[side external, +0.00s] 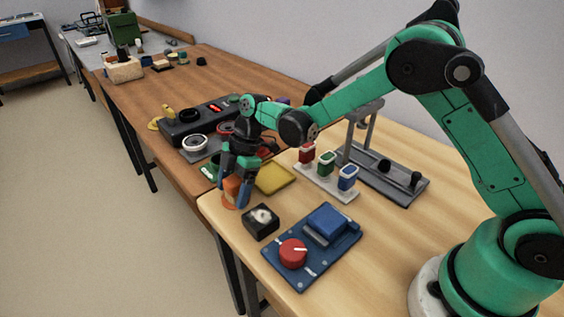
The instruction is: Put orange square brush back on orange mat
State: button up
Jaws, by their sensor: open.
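The orange brush (231,188) is at the near table's left edge, partly hidden by my gripper. A bit of orange (228,205) shows low beneath it and looks like the edge of the orange mat. The brush appears to be upright on or just above this mat; I cannot tell whether they touch. My gripper (235,192) points down with its blue-tipped fingers open on either side of the brush. Whether a finger touches the brush is not clear.
A yellow mat (274,178) lies just right of my gripper. A black box with a round white top (261,221) stands in front. A blue panel with a red knob (293,253), a rack of coloured blocks (326,170) and a grey stand (400,188) are nearby.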

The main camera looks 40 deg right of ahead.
jog(key=v, duration=1.1)
jog(key=s+d+r+m+t+h, duration=0.1)
jog(key=s+d+m+t+h, duration=0.1)
jog(key=s+m, duration=0.5)
jog(key=s+d+r+m+t+h, duration=0.2)
jog(key=s+d+m+t, duration=0.2)
jog(key=s+m, duration=0.3)
jog(key=m+t, duration=0.1)
jog(key=m, duration=0.3)
jog(key=shift+s+d+h, duration=0.25)
jog(key=shift+s+h, duration=0.05)
